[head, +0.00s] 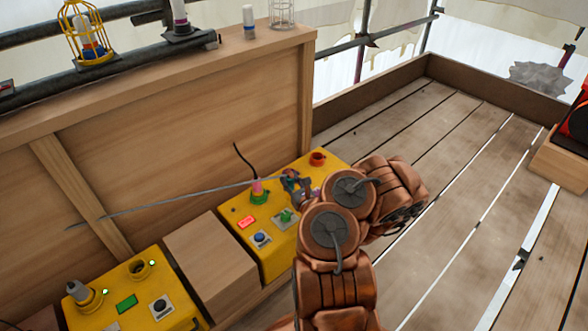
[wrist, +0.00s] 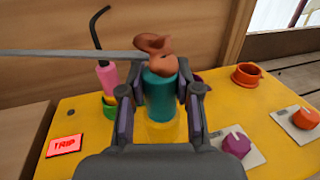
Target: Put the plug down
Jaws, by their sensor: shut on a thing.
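My gripper (wrist: 160,105) is shut on a teal plug (wrist: 160,92) with a lumpy copper-coloured top, and holds it upright over the yellow box (wrist: 75,120). A yellowish round patch (wrist: 162,131) shows below the plug; I cannot tell whether the plug touches it. In the head view my gripper (head: 291,183) is over the right yellow box (head: 277,260), and my arm partly hides it. A pink plug (wrist: 107,78) with a black cable stands in a green socket (wrist: 110,106), left of my gripper. An orange-red socket (wrist: 248,76) to the right looks empty.
A long grey rod (head: 165,204) runs left from near the plug. A lit red TRIP sign (wrist: 65,147), a purple knob (wrist: 236,143) and a red knob (wrist: 305,117) are on the box. Another yellow box (head: 90,319) stands lower left. A wooden panel (head: 190,120) rises behind.

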